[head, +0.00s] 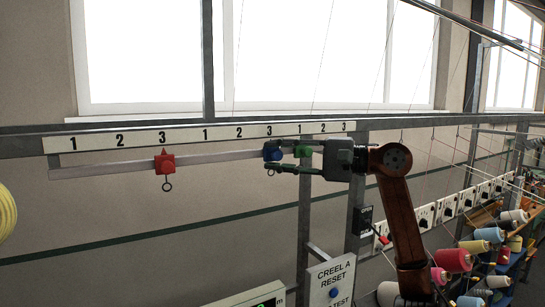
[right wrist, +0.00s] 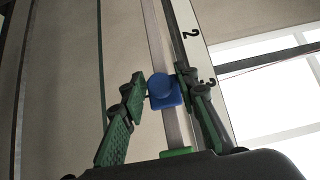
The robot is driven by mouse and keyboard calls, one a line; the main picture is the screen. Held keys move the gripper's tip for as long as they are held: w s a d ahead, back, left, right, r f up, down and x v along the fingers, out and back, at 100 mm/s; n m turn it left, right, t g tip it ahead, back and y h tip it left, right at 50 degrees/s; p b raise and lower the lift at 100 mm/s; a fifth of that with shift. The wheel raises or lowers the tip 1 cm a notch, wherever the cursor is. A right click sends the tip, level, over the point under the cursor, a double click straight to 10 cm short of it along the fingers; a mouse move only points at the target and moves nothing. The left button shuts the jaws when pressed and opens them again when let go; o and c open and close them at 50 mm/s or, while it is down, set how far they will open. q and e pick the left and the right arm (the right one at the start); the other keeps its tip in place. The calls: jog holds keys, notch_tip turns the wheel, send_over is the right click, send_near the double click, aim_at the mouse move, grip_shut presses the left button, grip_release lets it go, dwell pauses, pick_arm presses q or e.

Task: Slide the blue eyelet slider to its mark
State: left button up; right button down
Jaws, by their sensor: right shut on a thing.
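The blue eyelet slider (head: 272,154) sits on the pale horizontal rail (head: 216,157), just below the 3 of the middle number group on the white scale strip (head: 185,135). Its ring hangs below it. My right gripper (head: 280,157) reaches in from the right, one finger above and one below the rail, and is shut on the blue slider. In the right wrist view the blue slider (right wrist: 165,90) lies between the two green-padded fingers (right wrist: 158,88), with a 3 beside it. My left gripper is out of view.
A red slider (head: 165,163) sits far left on the rail under a 3. A green slider (head: 303,151) is close to the right of the blue one, partly behind my gripper. Thread cones (head: 453,260) stand at lower right. The rail between red and blue is clear.

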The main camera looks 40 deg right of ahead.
jog(key=c, duration=1.9)
grip_release()
jog(key=shift+o, duration=0.7)
jog(key=shift+s+d, duration=0.15)
jog(key=shift+d, duration=0.15)
jog(key=v, duration=1.2)
jog(key=shift+s+f, duration=0.1)
